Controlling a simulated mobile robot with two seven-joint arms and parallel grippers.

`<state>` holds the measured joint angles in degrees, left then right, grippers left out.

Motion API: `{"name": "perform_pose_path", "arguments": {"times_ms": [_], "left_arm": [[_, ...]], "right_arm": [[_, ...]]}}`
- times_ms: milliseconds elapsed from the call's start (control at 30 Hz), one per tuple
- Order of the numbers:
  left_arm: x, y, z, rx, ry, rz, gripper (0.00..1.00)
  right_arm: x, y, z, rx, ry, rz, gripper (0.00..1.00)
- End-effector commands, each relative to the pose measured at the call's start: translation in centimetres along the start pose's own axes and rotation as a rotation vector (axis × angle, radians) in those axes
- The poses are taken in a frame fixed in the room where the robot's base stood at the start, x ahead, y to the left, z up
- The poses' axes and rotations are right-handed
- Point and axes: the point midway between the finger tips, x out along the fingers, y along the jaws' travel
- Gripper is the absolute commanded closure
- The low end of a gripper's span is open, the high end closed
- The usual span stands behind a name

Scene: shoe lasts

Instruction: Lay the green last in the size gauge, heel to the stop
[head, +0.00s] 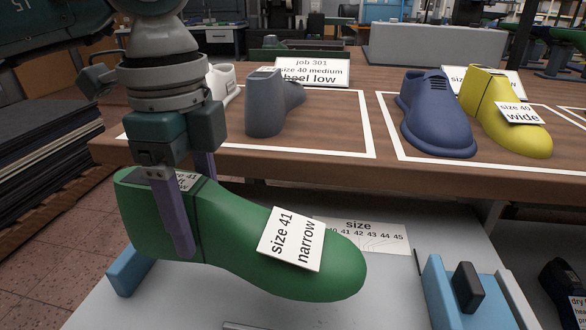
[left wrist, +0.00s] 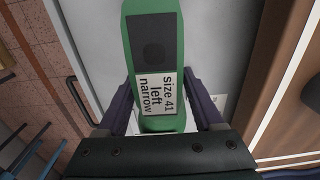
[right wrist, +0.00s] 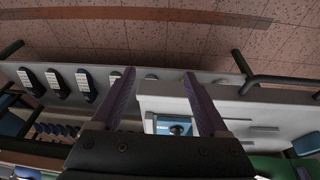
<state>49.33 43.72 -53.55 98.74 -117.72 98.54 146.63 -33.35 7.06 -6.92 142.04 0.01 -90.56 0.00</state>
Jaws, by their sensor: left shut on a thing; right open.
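The green last (head: 235,215), tagged size 41 narrow, is gripped across its heel end by my left gripper (head: 191,215). Its toe points right. The left wrist view shows the green last (left wrist: 175,55) between both fingers. Beneath it lies the size gauge, a pale board (head: 120,310) with a printed size scale (head: 372,234). A blue stop (head: 127,272) shows below the heel at left; contact with it cannot be told. A blue block with a black knob (head: 466,287) stands at right. My right gripper (right wrist: 160,76) is open and empty, seen only in the right wrist view.
A wooden bench (head: 330,165) behind has white-outlined areas. A grey last (head: 266,105), a blue shoe-shaped last (head: 437,115) and a yellow last (head: 490,90) stand there, with a job card (head: 312,72). A dark last (head: 566,290) is at the far right.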

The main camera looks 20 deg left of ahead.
Motion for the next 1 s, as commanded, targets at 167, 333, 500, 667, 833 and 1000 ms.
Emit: {"name": "perform_pose_path", "arguments": {"times_ms": [167, 333, 500, 667, 833, 1000], "left_arm": [[0.4, -0.1, 0.1, -0.036, 0.001, -0.003, 1.0], [1.1, -0.1, 0.1, -0.034, 0.001, -0.003, 1.0], [2.3, -0.1, 0.1, -0.033, 0.001, -0.003, 1.0], [3.5, 0.0, 0.1, -0.032, 0.001, -0.003, 1.0], [4.7, 0.0, 0.1, -0.032, 0.001, -0.003, 1.0], [5.9, 0.0, 0.1, -0.031, 0.001, -0.003, 1.0]], "right_arm": [[0.4, 0.0, 0.1, 0.001, 0.002, 0.001, 0.22], [1.1, 0.0, 0.2, 0.002, 0.005, 0.0, 0.22], [2.1, -0.1, 0.5, 0.004, 0.006, -0.001, 0.22], [3.2, -0.2, 0.8, 0.005, 0.006, -0.002, 0.22], [4.3, -0.2, 1.2, 0.006, 0.006, -0.002, 0.22], [5.4, -0.3, 1.5, 0.005, 0.006, -0.002, 0.22]]}}
